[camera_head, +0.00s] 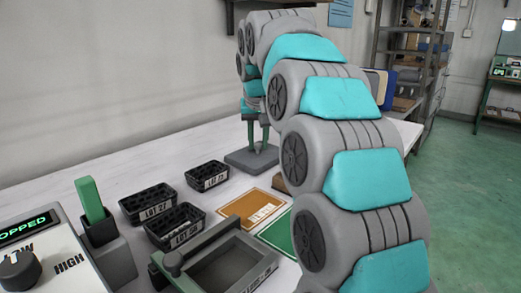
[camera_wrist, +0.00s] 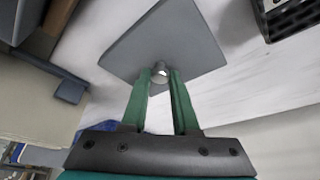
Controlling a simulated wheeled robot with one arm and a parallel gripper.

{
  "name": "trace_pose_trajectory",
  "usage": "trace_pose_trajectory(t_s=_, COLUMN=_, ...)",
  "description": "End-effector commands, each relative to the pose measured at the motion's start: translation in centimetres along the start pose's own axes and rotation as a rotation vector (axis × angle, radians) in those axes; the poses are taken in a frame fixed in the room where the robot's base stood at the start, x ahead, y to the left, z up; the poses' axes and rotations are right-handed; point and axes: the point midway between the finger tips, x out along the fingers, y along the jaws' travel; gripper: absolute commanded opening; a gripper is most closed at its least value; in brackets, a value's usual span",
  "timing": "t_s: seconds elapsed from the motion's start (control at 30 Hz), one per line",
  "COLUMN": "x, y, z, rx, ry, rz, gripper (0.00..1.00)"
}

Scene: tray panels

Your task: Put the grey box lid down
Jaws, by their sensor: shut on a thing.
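The grey box lid (camera_head: 243,160) is a flat square plate with a small knob on top. It is at the back of the white table in the head view, and its plate shows below my fingers in the wrist view (camera_wrist: 140,45). My gripper (camera_head: 258,146) has green fingers shut on the lid's knob (camera_wrist: 160,73). The lid looks about level and close to the table top; I cannot tell whether it touches. An open grey box (camera_head: 225,262) with a label on its front stands at the near edge, partly cut off.
Black trays marked LOT stand left of centre (camera_head: 148,203), (camera_head: 180,228), (camera_head: 208,176). An orange card (camera_head: 240,206) and a green card (camera_head: 278,232) lie beside my arm. The table's back left is clear.

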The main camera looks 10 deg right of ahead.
Motion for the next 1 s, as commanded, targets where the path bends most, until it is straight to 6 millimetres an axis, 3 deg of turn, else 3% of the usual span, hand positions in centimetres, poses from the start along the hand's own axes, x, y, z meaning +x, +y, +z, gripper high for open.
trace_pose_trajectory(t_s=0.37, x=0.44, y=0.02, z=0.09, rx=0.001, ry=0.001, rz=0.0, gripper=0.0)
trace_pose_trajectory(t_s=0.4, x=0.42, y=0.02, z=0.08, rx=0.001, ry=0.001, rz=0.0, gripper=0.3)
trace_pose_trajectory(t_s=0.63, x=0.38, y=0.01, z=0.06, rx=0.001, ry=0.002, rz=0.0, gripper=0.56)
trace_pose_trajectory(t_s=1.0, x=-0.11, y=0.0, z=-0.1, rx=0.001, ry=0.003, rz=0.0, gripper=0.58)
